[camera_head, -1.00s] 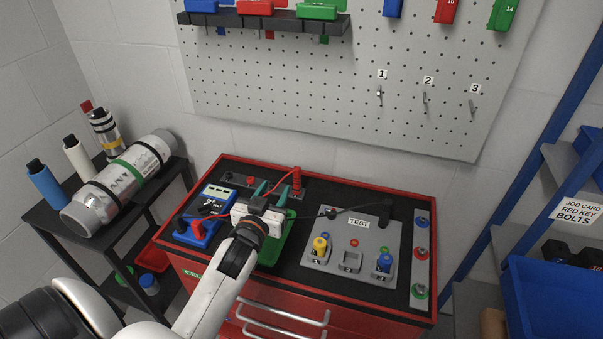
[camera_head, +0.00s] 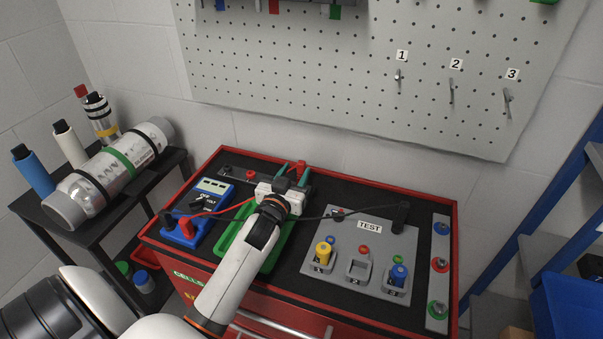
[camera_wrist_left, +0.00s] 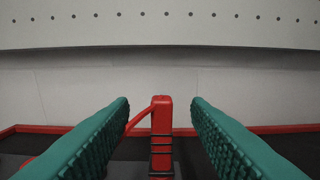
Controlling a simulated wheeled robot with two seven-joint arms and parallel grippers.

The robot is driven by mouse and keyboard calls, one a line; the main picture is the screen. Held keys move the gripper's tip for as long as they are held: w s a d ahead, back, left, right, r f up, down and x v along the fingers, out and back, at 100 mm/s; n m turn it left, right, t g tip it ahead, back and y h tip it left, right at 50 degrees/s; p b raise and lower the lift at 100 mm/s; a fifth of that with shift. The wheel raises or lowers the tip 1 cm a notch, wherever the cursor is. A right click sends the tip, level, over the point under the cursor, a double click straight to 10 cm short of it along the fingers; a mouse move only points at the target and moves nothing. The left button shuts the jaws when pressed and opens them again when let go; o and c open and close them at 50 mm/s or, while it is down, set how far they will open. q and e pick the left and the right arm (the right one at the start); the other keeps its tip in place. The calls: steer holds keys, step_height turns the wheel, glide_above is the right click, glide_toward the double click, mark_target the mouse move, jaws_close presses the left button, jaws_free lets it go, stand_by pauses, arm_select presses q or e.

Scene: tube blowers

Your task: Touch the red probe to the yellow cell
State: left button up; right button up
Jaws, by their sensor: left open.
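The red probe (camera_head: 303,167) stands upright at the back of the cabinet top, mostly hidden behind my left gripper (camera_head: 291,172) in the head view. In the left wrist view, the red probe (camera_wrist_left: 161,135) shows between my two teal fingers, with a visible gap on each side. The left gripper is open. The yellow cell (camera_head: 323,252) stands in the left holder of the grey TEST board (camera_head: 342,228), to the right of and nearer than my gripper. My right gripper is not in view.
A blue meter (camera_head: 211,192) with red and black leads lies left of my arm. A green tray (camera_head: 235,254) is partly under the arm. A blue cell (camera_head: 399,274) sits in the right holder; the middle holder (camera_head: 358,268) is empty.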

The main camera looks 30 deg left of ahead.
mark_target(300, 166)
arm_select(q)
steer(key=p+x, duration=0.1)
steer(key=x, duration=0.5)
steer(key=shift+w+f, duration=0.15)
steer(key=shift+w, duration=0.1)
steer(key=shift+s, duration=0.1)
steer(key=shift+c, duration=0.2)
jaws_close()
